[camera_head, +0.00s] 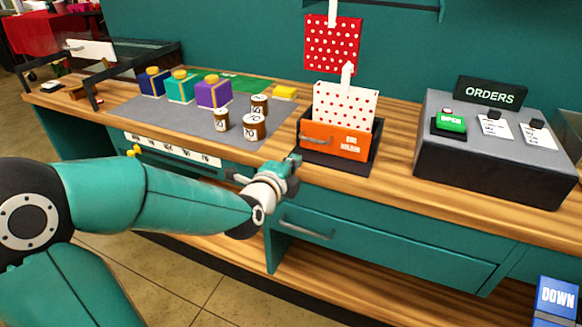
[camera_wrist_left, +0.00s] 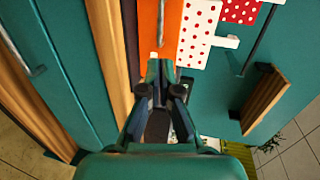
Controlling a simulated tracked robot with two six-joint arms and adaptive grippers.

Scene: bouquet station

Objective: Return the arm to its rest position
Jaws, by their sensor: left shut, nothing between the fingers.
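My left arm comes in from the left in the head view. Its left gripper (camera_head: 292,163) is shut and empty, just in front of the counter's edge, to the left of an orange box front (camera_head: 335,141) with a handle. In the left wrist view the fingertips of the left gripper (camera_wrist_left: 160,66) are together, close to the orange front (camera_wrist_left: 172,30). I cannot tell whether they touch it. A white bag with red dots (camera_head: 346,104) stands in the dark holder behind the orange front. My right gripper is not in view.
A grey orders console (camera_head: 495,150) with a green button stands at the right. Several jars (camera_head: 254,127) and wrapped boxes (camera_head: 213,92) stand on a grey mat. A red dotted bag (camera_head: 332,45) hangs on the wall. A drawer handle (camera_head: 306,229) sticks out below the counter.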

